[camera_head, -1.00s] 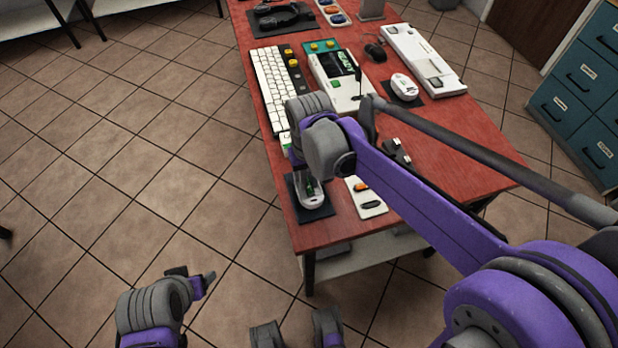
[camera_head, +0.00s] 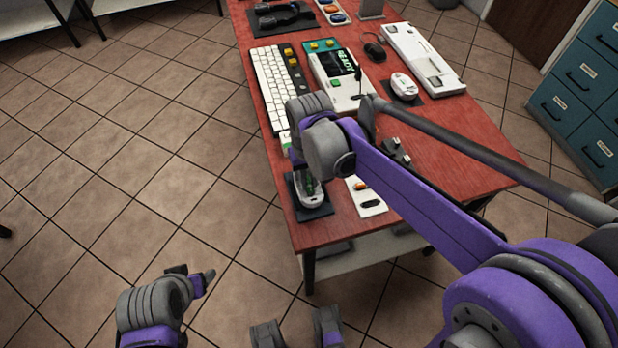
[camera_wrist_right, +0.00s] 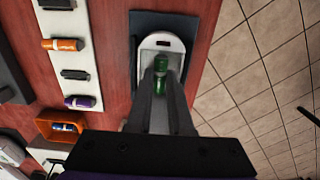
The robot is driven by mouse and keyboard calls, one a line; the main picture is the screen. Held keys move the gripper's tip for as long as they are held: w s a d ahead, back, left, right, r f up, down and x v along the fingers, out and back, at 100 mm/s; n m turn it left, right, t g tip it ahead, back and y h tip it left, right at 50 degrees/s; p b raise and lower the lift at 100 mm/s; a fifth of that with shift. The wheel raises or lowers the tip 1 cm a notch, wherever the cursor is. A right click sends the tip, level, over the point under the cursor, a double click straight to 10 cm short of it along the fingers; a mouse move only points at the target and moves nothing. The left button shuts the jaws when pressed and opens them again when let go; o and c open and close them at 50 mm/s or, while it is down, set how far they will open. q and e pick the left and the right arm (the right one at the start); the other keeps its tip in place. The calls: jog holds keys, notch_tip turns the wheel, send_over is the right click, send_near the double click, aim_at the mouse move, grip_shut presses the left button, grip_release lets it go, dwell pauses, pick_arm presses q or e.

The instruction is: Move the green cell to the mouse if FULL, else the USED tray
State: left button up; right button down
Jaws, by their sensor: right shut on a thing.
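The green cell (camera_wrist_right: 160,76) is between the fingertips of my right gripper (camera_wrist_right: 160,66), which is shut on it. The cell is at the open bay of a white mouse-like device (camera_wrist_right: 162,42), also visible in the head view (camera_head: 314,201). I cannot tell whether it is fully seated. My right gripper shows in the head view (camera_head: 309,178) above the device, its tips partly hidden by the wrist. My left gripper (camera_head: 193,277) is over the floor at the lower left, away from the table; its finger opening is unclear. I cannot make out a USED label.
A dark mat (camera_wrist_right: 203,38) lies under the device. Beside it is a white strip (camera_wrist_right: 70,15) with orange and purple cells. An orange tray (camera_wrist_right: 46,124) holds a blue cell. A keyboard (camera_head: 268,88), a tester reading READY (camera_head: 330,78) and another white mouse (camera_head: 403,85) stand farther back.

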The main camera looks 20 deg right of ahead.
jog(key=shift+f+b, duration=0.3)
jog(key=shift+f, duration=0.15)
dwell(0.7)
jog(key=c, duration=1.1)
grip_release()
jog(key=shift+r, duration=0.1)
jog(key=shift+r+p, duration=1.4)
jog(key=shift+r, duration=0.3)
